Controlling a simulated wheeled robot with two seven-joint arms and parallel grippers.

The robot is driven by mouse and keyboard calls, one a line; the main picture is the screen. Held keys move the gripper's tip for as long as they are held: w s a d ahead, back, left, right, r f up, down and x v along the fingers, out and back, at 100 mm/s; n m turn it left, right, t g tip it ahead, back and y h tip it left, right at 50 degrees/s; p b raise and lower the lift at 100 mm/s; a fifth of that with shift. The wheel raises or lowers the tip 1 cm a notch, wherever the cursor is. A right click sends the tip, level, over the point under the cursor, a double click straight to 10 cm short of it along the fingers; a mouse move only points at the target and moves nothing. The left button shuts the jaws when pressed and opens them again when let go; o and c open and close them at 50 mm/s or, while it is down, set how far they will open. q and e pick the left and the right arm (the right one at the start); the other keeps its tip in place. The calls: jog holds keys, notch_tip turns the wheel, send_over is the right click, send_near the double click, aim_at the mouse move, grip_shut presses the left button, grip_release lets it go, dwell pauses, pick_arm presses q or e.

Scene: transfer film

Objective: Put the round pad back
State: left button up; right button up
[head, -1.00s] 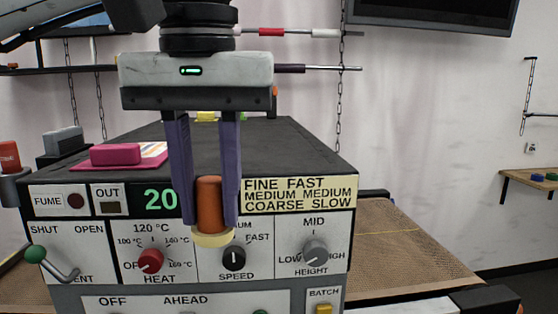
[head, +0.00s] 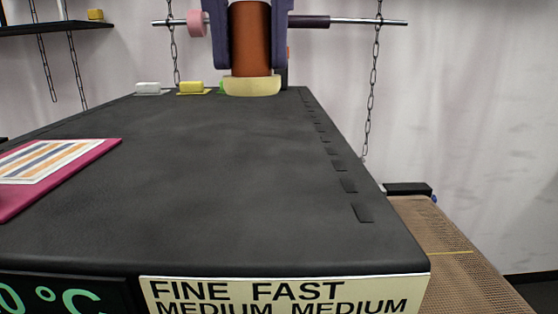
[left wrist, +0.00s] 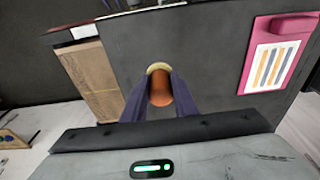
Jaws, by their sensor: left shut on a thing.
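The round pad, a brown-orange cylinder handle (head: 250,40) with a cream round base (head: 251,87), hangs upright between the purple fingers of my left gripper (head: 249,45). The gripper is shut on the handle, and its upper body is cut off by the top of the head view. In the left wrist view the handle (left wrist: 160,90) sits between the fingers (left wrist: 159,98), with the dark machine top beyond it. I cannot tell how high the base is above that top. My right gripper is not in view.
The black machine top (head: 210,180) is wide and mostly clear. A white block (head: 148,88) and a yellow block (head: 191,88) stand at its back edge, with a green bit beside the pad. A pink clipboard (head: 75,175) lies at left. A mesh belt (head: 440,240) runs at right.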

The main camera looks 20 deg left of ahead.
aim_at(246, 77)
pick_arm(q)
jog(key=shift+f, duration=0.25)
jog(key=f, duration=0.4)
jog(key=shift+s+f, duration=0.15)
jog(key=shift+s, duration=0.25)
notch_tip(246, 77, down, 4)
jog(key=shift+f, duration=0.4)
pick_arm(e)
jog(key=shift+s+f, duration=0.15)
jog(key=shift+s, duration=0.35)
pick_arm(q)
jog(key=shift+f, duration=0.15)
jog(key=o, duration=1)
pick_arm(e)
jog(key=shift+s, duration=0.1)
